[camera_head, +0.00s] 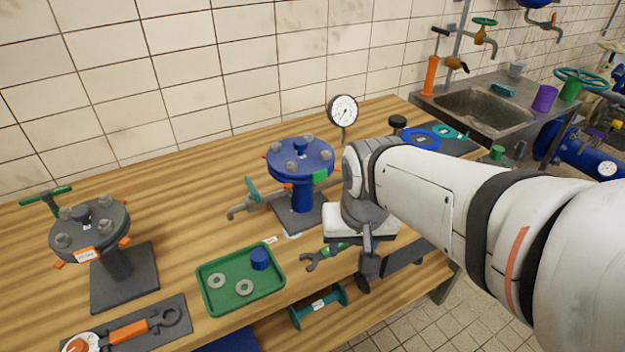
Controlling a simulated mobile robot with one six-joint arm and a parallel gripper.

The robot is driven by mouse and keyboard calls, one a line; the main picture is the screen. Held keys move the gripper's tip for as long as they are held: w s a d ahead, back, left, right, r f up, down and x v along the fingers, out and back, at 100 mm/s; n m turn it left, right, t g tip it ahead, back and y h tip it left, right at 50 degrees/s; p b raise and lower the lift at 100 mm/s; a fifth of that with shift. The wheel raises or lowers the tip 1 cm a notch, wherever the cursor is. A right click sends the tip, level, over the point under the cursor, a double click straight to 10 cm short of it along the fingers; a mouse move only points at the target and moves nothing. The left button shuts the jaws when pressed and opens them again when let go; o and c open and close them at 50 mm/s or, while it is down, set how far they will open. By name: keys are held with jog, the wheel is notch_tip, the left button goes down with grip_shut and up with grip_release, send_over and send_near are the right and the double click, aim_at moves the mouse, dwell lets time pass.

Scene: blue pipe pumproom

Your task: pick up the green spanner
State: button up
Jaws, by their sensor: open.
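The green spanner (332,249) lies on the wooden workbench, to the right of the green tray. Its grey open-ended jaw (312,262) points left, and its other end is hidden behind my gripper. My gripper (367,268) is open, with its dark fingers pointing down close to the right end of the spanner. I cannot tell whether a finger touches it.
A green tray (208,294) holds washers and a blue cap (260,259). A grey flanged stand (115,262) and an orange-handled wrench (128,332) are at left. A teal-ended bar (318,306) lies in front.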

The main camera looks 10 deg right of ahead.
jog(key=w+f+m+g, duration=0.1)
jog(key=w+f+m, duration=0.2)
jog(key=w+m, duration=0.4)
jog(key=m+g+p, duration=0.1)
jog(key=m+p, duration=0.1)
jog(key=m, duration=0.3)
send_near(324, 253)
jog(key=w+d, duration=0.2)
jog(key=d, duration=0.1)
jog(key=shift+w+d+f, duration=0.15)
jog(key=shift+w, duration=0.1)
jog(key=shift+w+f+m, duration=0.25)
jog(key=shift+f+m, duration=0.25)
jog(key=shift+f, duration=0.15)
jog(key=f, duration=0.4)
jog(key=s+f, duration=0.1)
jog(key=f, duration=0.1)
jog(key=shift+f, duration=0.55)
grip_shut()
